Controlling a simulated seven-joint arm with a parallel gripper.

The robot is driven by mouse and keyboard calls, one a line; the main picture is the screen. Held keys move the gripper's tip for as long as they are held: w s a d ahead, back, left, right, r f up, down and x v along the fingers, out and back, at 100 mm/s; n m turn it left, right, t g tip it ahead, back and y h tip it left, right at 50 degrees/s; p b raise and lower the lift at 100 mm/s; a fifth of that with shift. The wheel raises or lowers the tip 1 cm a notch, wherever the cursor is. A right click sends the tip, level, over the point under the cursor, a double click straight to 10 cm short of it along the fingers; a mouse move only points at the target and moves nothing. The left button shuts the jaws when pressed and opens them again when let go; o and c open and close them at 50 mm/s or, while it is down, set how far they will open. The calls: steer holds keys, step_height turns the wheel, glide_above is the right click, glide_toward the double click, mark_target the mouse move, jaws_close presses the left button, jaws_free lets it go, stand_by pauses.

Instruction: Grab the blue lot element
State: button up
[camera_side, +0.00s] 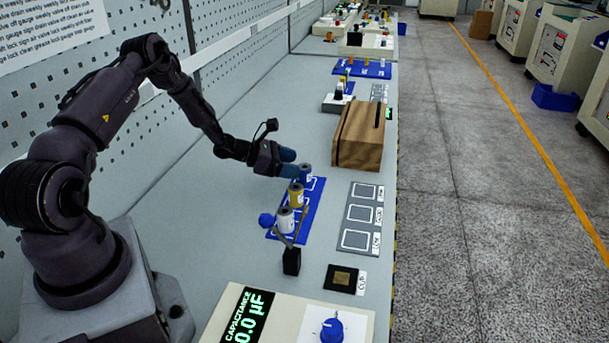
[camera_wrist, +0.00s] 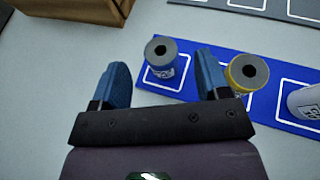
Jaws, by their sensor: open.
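The blue element (camera_side: 305,174) is a small upright spool with a grey top and a dark centre hole. It stands at the far end of the blue mat (camera_side: 312,211). In the wrist view the blue element (camera_wrist: 160,60) shows ahead of my gripper, between the lines of its two blue fingers and nearer the right one. My gripper (camera_side: 288,163) is open and empty, just left of the blue element in the side view. In the wrist view my gripper (camera_wrist: 162,80) has its fingers wide apart. I cannot tell whether the right finger touches the element.
A yellow spool (camera_side: 296,195) and a white spool (camera_side: 285,220) stand on the same mat. A brown box (camera_side: 358,136) stands beyond it. A grey panel with outlined squares (camera_side: 361,217) lies to the right. A meter with a blue knob (camera_side: 331,330) is in front.

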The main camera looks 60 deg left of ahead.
mark_target(304, 166)
steer(key=x, duration=0.3)
steer(key=shift+w+d, duration=0.1)
steer(key=shift+c, duration=0.4)
steer(key=c, duration=0.9)
steer(key=shift+c, duration=0.2)
